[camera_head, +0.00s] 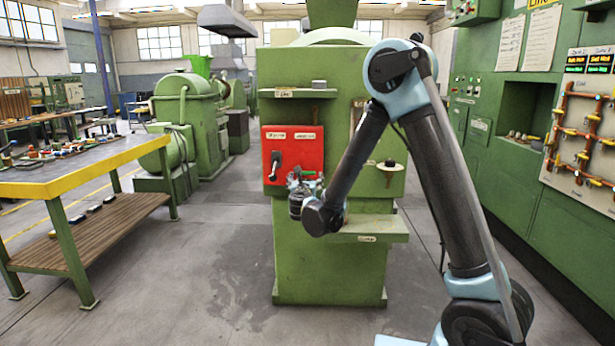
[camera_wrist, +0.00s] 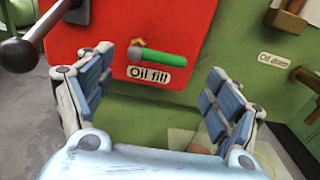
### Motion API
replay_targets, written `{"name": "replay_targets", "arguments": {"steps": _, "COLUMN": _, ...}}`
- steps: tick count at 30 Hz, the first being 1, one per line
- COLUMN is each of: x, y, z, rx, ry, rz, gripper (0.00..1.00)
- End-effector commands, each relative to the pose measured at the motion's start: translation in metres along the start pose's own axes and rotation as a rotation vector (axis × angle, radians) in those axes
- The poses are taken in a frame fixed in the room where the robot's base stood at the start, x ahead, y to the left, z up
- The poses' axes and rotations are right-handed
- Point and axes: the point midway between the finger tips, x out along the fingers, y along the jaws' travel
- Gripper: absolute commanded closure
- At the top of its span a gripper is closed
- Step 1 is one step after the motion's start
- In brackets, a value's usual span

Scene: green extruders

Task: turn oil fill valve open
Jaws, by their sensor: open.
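The oil fill valve shows in the wrist view as a green lever handle (camera_wrist: 158,57) with a small brass-coloured fitting at its left end. The handle lies roughly level, just above a white "Oil fill" label (camera_wrist: 149,74) on a red panel (camera_wrist: 180,25). My gripper (camera_wrist: 150,95) is open and empty, with the handle in front of the gap between its padded fingers; I see no contact. In the head view my gripper (camera_head: 303,185) is at the lower right of the red panel (camera_head: 308,142), and the green handle (camera_head: 306,173) shows just above it.
A black lever with a round knob (camera_wrist: 19,54) sticks out left of the handle, close to my left finger. An "Oil drain" label (camera_wrist: 274,60) and brown fittings are at the right. A green shelf (camera_head: 375,229) juts out below my gripper. A workbench (camera_head: 80,170) stands at the left.

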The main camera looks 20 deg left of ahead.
Motion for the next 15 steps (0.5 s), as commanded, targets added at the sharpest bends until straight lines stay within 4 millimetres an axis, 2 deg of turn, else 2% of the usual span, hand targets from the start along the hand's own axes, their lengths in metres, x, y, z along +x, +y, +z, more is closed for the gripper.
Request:
{"name": "replay_targets", "arguments": {"steps": 6, "x": 0.038, "y": -0.001, "z": 0.000, "rx": 0.000, "ry": 0.000, "rz": -0.003, "gripper": 0.17}}
{"name": "replay_targets", "arguments": {"steps": 15, "x": 0.068, "y": 0.000, "z": 0.000, "rx": 0.000, "ry": 0.000, "rz": -0.001, "gripper": 0.17}}
